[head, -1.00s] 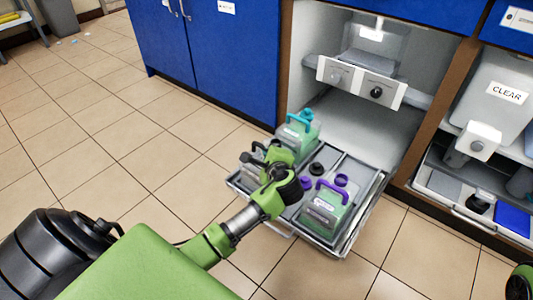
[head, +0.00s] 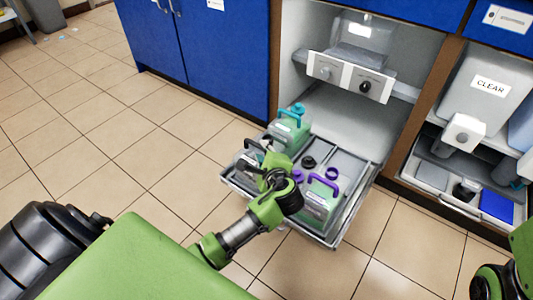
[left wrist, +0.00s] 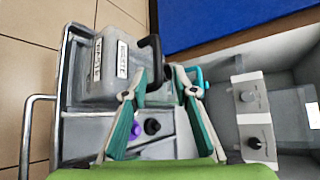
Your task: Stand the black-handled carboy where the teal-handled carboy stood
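The black-handled carboy (left wrist: 112,75) is grey with WASTE labels and stands at the left of the pulled-out tray; in the head view (head: 245,155) my arm partly hides it. The teal-handled carboy (head: 291,130) stands at the tray's back left, holding green liquid. In the left wrist view only its teal handle (left wrist: 203,78) shows clearly, beyond one finger. My left gripper (left wrist: 158,72) is open, with its fingertips on either side of the black handle (left wrist: 152,60); contact is unclear. It also shows above the tray in the head view (head: 262,152).
A purple-handled carboy (head: 317,205) stands at the tray's front right. Black (head: 308,162) and purple (head: 331,173) caps are near the tray's middle divider. The tray (head: 345,232) juts from the cabinet below a knobbed panel (head: 345,75). Blue doors (head: 215,60) stand at left; floor ahead is clear.

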